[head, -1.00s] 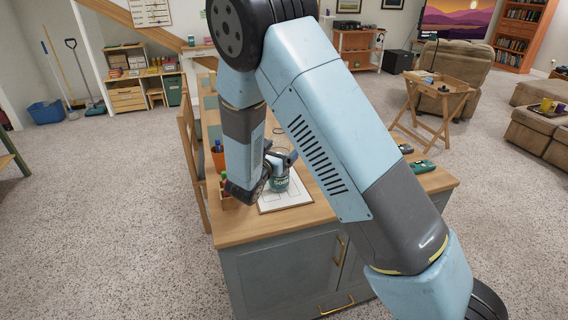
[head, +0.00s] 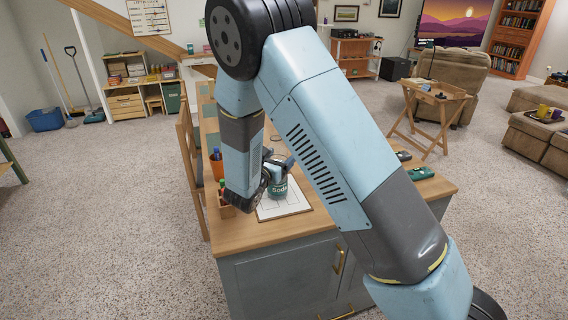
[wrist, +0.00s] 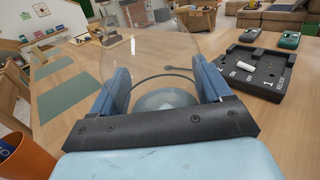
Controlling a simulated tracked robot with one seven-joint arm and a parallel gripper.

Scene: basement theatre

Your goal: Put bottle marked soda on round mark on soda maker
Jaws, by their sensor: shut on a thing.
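The soda bottle (head: 278,188), with a teal band lettered "Soda", is by my gripper (head: 272,170) in the head view, over or on a white sheet (head: 295,205) on the wooden counter. I cannot tell whether its base touches the sheet. In the wrist view, the two blue fingers of my gripper (wrist: 165,90) are shut on the bottle (wrist: 165,101), whose rounded pale end shows between them. My arm hides part of the counter. I cannot make out the soda maker or its round mark for certain.
An orange cup (wrist: 25,158) stands at the lower left. Green mats (wrist: 80,100) lie on the counter.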

